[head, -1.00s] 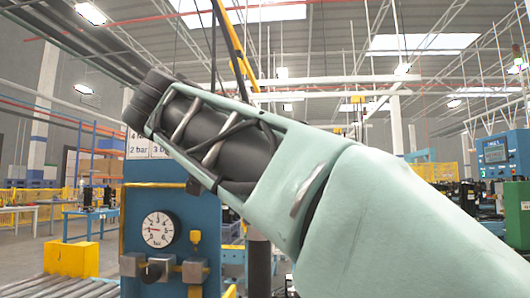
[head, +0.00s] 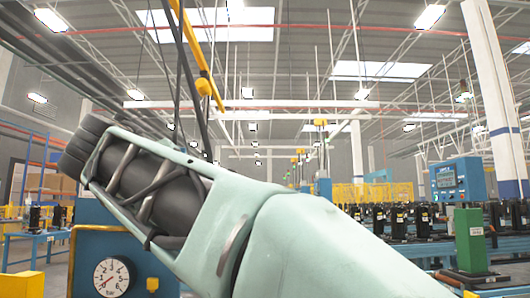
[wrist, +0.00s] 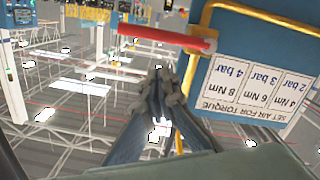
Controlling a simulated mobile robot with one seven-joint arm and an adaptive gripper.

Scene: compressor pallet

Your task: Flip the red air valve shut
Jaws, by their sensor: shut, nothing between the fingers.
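The red air valve handle (wrist: 165,38) shows near the top of the upside-down wrist view. It lies almost level in the picture, its right end at a metal fitting (wrist: 202,42) beside the blue panel (wrist: 255,22). My gripper (wrist: 160,76) is shut and empty. Its fingertips appear just below the handle in the picture, with a visible gap; the depth between them is unclear. In the head view my arm crosses in front of the blue panel (head: 90,245), and I cannot see the red handle there.
A yellow pipe (wrist: 204,18) edges the panel, close to the handle. A torque label (wrist: 255,90) is on the panel. A pressure gauge (head: 113,277) sits low left in the head view. Benches with black compressors (head: 405,215) and a green block (head: 469,240) stand to the right.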

